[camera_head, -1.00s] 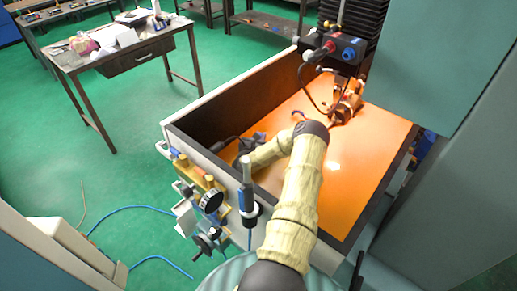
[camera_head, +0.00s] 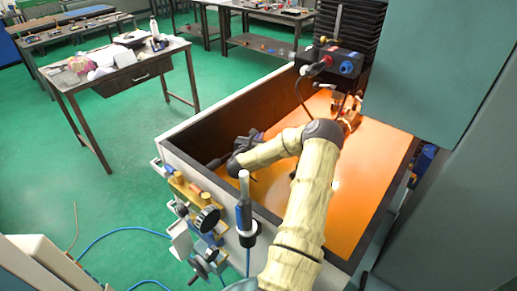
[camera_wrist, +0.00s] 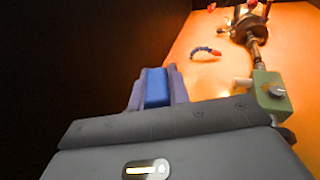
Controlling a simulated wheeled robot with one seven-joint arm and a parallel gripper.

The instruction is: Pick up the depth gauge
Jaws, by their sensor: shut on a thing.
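My gripper (camera_wrist: 154,72) points into the tray in the wrist view, close to its dark wall. A blue block (camera_wrist: 155,88) shows between its grey-blue fingers, and they are shut on it. Most of the held thing is hidden, so I cannot tell for sure that it is the depth gauge. In the head view my gripper (camera_head: 247,138) is small and dark beside the tray's left wall, and what it holds is not clear there.
The orange-floored tray (camera_head: 372,165) has high dark walls. A green block with a silver knob (camera_wrist: 268,90) is close on the right. A blue hose with a red tip (camera_wrist: 205,51) and a metal fixture (camera_wrist: 245,28) are farther off. A blue-and-silver tool (camera_head: 244,205) stands at the front wall.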

